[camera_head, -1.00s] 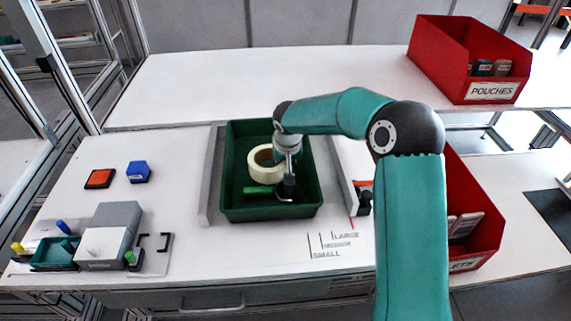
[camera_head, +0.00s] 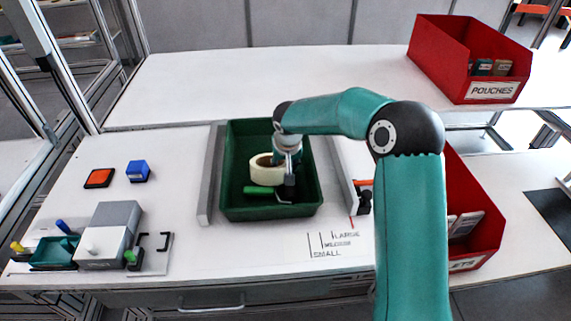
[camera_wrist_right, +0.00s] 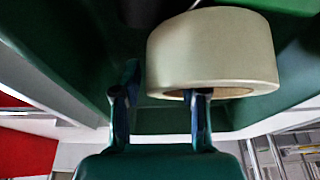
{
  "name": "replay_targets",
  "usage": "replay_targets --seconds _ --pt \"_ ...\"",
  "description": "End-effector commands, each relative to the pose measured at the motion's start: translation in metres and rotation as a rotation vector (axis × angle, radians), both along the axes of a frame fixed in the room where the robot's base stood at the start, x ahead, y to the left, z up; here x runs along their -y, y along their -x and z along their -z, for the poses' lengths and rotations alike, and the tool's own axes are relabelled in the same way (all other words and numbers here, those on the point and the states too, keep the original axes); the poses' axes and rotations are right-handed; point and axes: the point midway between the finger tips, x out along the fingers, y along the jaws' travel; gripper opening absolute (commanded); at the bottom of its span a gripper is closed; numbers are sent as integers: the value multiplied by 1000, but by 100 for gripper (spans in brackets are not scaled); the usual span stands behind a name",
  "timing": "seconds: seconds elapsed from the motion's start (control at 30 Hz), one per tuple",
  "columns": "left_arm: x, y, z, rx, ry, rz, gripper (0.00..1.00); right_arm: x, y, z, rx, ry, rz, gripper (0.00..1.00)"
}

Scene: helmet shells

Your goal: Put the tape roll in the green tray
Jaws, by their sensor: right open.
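The cream tape roll (camera_head: 256,175), with a brown inner core, lies in the green tray (camera_head: 228,204) in the head view. My right gripper (camera_head: 282,165) is at the roll's right side, inside the tray, and partly hides it. In the right wrist view the roll (camera_wrist_right: 212,50) is close to the open fingers (camera_wrist_right: 160,97). One finger overlaps the edge of its core hole; the other stands apart to the left. I cannot tell whether a finger touches the roll. My left gripper is not in view.
A green-handled tool (camera_head: 260,191) lies in the tray in front of the roll. Grey rails flank the tray, the left one (camera_head: 211,180) close by. A red pouches bin (camera_head: 450,65) stands at the back right. Grey blocks (camera_head: 108,235) stand at the front left.

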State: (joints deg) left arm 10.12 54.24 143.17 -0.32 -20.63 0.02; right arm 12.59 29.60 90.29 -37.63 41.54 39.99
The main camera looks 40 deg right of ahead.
Motion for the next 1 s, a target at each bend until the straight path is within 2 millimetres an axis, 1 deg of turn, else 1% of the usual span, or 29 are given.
replay_targets --seconds 0.03,0.07,0.17,0.5,0.6,0.7,0.8,1.0 --pt "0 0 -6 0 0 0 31 0 0 -5 0 0 0 42" --pt "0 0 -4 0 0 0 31 0 0 -7 2 1 0 42" --pt "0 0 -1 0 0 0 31 -3 4 -20 4 0 -1 42" --pt "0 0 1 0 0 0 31 -15 24 -85 5 1 -2 42" --pt "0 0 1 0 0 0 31 -18 28 -99 3 0 -2 42" --pt "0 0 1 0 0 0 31 -20 32 -109 2 1 -1 42" --pt "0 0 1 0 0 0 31 -20 34 -114 0 0 -1 42" --pt "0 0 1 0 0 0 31 -21 34 -116 0 0 -1 42"
